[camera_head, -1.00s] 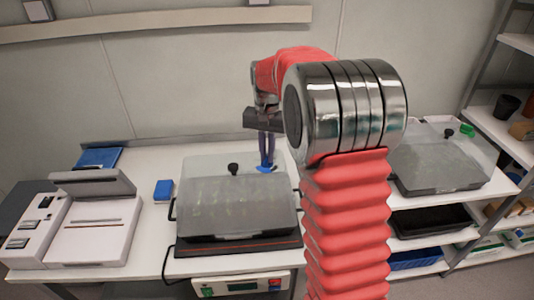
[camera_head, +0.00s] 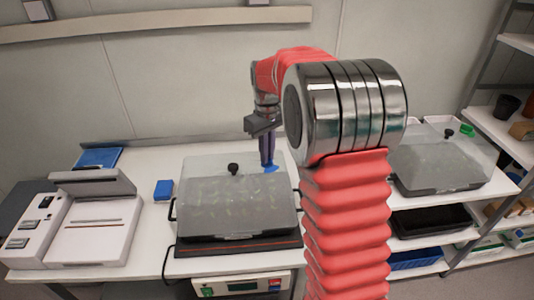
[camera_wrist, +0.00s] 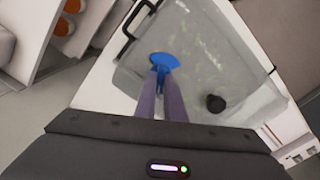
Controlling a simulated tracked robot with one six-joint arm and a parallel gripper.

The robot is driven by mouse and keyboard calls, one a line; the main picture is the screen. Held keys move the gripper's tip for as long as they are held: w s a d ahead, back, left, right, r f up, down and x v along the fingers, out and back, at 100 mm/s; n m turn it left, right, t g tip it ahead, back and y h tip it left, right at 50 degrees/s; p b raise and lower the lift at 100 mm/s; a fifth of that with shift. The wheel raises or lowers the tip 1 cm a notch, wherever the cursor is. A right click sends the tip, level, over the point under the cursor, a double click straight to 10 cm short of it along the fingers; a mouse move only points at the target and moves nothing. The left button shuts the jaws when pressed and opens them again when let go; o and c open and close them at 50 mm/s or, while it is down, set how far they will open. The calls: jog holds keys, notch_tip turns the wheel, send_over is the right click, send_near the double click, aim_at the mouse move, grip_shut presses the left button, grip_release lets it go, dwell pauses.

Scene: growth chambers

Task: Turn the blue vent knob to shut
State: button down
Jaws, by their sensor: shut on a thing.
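The blue vent knob (camera_wrist: 165,61) is on the clear lid of the growth chamber (camera_head: 238,195), near the lid's back right corner. It also shows in the head view as a small blue patch (camera_head: 271,169). My gripper (camera_wrist: 160,75) comes down from above, and its two purple fingers are shut on the knob. The fingers hide part of the knob. A black round knob (camera_wrist: 215,103) stands on the same lid, apart from my fingers. Seedlings show dimly through the lid.
A second lidded chamber (camera_head: 437,160) stands to the right, beyond my arm. A blue box (camera_head: 163,190) and a white device (camera_head: 95,230) are on the left of the table. A control panel (camera_head: 240,286) is below the chamber's front.

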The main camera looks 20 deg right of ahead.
jog(key=shift+n, duration=1.2)
jog(key=c, duration=1.8)
grip_release()
jog(key=shift+c, duration=0.2)
jog(key=shift+r, duration=0.15)
notch_tip(320, 180, up, 13)
jog(key=shift+r, duration=0.2)
